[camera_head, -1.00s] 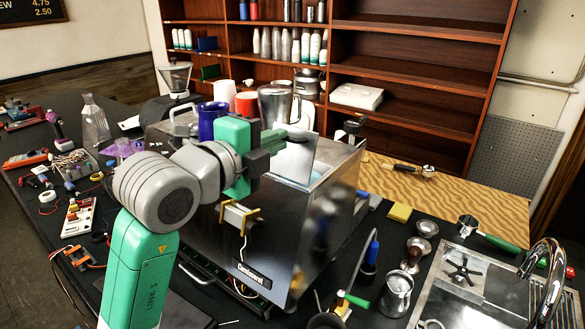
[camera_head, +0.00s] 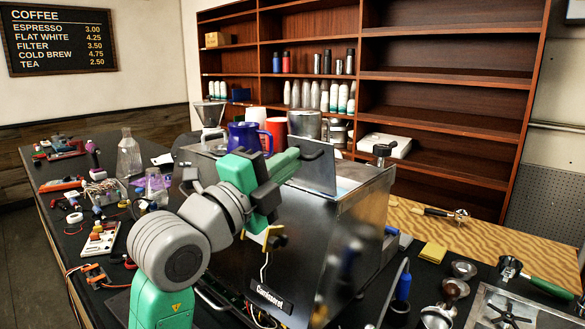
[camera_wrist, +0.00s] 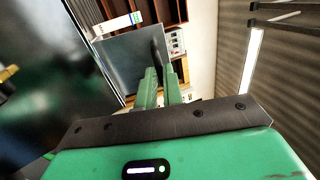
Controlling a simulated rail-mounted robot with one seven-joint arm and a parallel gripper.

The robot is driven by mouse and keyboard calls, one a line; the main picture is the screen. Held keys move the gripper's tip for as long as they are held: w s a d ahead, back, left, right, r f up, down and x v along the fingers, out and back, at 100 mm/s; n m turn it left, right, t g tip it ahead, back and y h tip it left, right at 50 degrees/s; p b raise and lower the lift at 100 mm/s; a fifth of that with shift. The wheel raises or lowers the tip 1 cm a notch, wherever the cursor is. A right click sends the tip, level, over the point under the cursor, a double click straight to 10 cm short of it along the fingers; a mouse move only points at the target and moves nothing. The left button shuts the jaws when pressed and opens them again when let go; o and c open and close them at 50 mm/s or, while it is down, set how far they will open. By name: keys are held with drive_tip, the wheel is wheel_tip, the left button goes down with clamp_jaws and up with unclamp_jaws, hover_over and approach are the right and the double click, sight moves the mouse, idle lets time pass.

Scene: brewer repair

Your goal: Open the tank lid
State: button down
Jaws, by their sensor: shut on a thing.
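The brewer (camera_head: 300,235) is a steel and dark box on the black bench. Its tank lid (camera_head: 318,175) is a flat metal panel standing raised, near upright, above the brewer's top. My gripper (camera_head: 306,152) reaches over the brewer from the left, its green fingers at the lid's upper edge. In the wrist view the lid (camera_wrist: 122,62) is a grey plate beside the fingers (camera_wrist: 159,72), which are closed around a dark piece at its edge. The exact contact is partly hidden by the fingers.
A blue mug (camera_head: 247,138), red cup (camera_head: 277,132) and metal pitcher (camera_head: 305,124) stand on the brewer behind my gripper. Tools and parts cover the left bench. A yellow sponge (camera_head: 433,252) and portafilter (camera_head: 535,280) lie right. Shelves (camera_head: 440,90) stand behind.

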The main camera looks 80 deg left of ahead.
drive_tip(key=shift+w+a+f, duration=0.15)
drive_tip(key=shift+f, duration=0.3)
drive_tip(key=c, duration=2)
unclamp_jaws()
drive_tip(key=o, duration=0.5)
drive_tip(key=p+v, duration=0.1)
drive_tip(key=v, duration=0.6)
drive_tip(key=shift+s+d+r, duration=0.1)
drive_tip(key=shift+s+d, duration=0.2)
drive_tip(key=shift+d, duration=0.05)
